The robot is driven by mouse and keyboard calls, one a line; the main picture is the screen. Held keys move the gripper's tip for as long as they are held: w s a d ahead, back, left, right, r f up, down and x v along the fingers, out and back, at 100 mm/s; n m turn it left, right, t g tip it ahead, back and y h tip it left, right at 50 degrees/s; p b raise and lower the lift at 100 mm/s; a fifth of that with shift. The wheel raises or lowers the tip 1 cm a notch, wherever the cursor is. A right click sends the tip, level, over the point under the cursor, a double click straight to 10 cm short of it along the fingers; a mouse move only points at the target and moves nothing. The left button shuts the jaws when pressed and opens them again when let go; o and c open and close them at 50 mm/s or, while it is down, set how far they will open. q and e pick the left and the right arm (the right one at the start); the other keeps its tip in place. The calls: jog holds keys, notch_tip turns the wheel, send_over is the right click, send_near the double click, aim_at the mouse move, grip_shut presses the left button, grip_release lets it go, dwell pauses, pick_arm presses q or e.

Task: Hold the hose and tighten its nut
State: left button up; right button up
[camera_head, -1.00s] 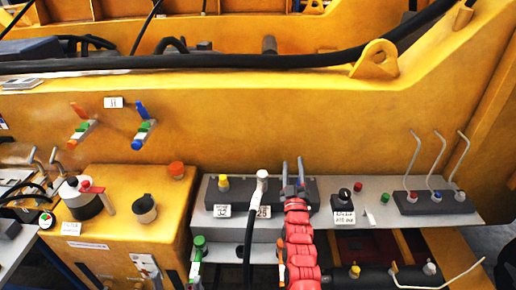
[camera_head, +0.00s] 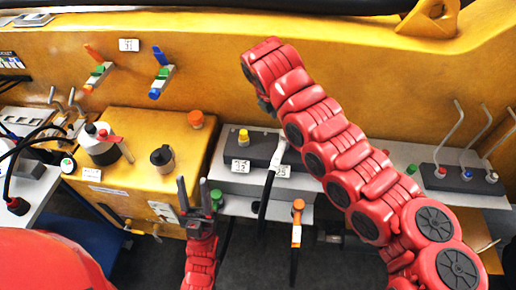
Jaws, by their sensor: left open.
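The black hose (camera_head: 266,198) hangs down the front of the grey bench in the middle of the head view. Its pale nut (camera_head: 281,150) sits at its top end, at the dark block between two number labels.
A dark block (camera_head: 255,146) with a yellow knob (camera_head: 243,136) carries the hose. An orange-topped valve (camera_head: 298,222) is right of the hose. A yellow cabinet (camera_head: 130,122) stands left, and bent levers (camera_head: 445,135) stand right. The yellow casting (camera_head: 210,62) closes off the back.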

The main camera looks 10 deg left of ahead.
pick_arm(q)
jog(key=w+a+f+n+g+y, duration=0.7)
jog(key=w+a+n+g+y, duration=0.25)
jog(key=w+a, duration=0.3)
jog(key=m+g+h, duration=0.5)
jog(key=g+h, duration=0.5)
jog(key=h, duration=0.8)
send_near(279, 153)
jog(key=shift+n, duration=0.25)
jog(key=x, duration=0.7)
jog(key=f+x, duration=0.1)
jog(key=x, duration=0.3)
jog(key=shift+a, duration=0.2)
jog(key=shift+f, duration=0.1)
grip_shut()
